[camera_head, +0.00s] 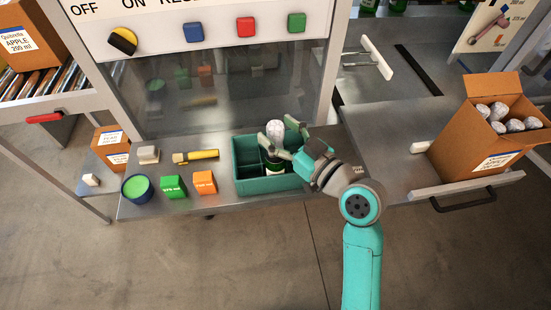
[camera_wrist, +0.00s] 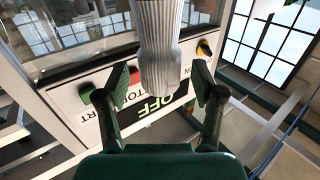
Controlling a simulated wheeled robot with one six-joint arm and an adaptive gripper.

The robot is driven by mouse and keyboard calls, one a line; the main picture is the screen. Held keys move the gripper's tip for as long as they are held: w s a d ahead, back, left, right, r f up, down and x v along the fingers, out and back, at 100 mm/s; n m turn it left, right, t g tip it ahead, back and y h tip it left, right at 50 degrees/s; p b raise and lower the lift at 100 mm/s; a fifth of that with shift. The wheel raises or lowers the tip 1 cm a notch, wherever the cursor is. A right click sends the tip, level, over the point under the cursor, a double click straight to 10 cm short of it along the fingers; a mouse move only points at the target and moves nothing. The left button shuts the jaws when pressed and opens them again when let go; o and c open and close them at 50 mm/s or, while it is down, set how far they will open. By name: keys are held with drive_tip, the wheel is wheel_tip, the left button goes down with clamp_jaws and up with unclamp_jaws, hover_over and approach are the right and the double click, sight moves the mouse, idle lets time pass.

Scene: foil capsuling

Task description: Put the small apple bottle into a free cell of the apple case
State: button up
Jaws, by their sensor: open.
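A bottle with a pale, crinkled foil top (camera_head: 275,131) stands in the teal divided tray (camera_head: 270,184); part of its green body shows below. In the wrist view its foil-wrapped neck (camera_wrist: 158,48) hangs into the picture between the fingers. My gripper (camera_head: 288,138) is open at the bottle, its fingers on either side of the neck, with visible gaps in the wrist view (camera_wrist: 157,92). The open brown case (camera_head: 459,128) at the right has a label that seems to read apple. Several foil-topped bottles stand in it; its free cells cannot be made out.
Left of the tray lie a yellow tool (camera_head: 196,156), a green block (camera_head: 173,187), an orange block (camera_head: 204,182) and a round green-topped tub (camera_head: 137,188). A machine panel with buttons (camera_head: 245,27) stands behind. Another apple carton (camera_head: 24,36) is at the upper left. Bare metal bench (camera_head: 385,150) lies between tray and case.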

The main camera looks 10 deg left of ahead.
drive_tip(key=shift+w+a, duration=0.4)
drive_tip(key=shift+a, duration=0.05)
clamp_jaws()
drive_tip(key=shift+r, duration=0.15)
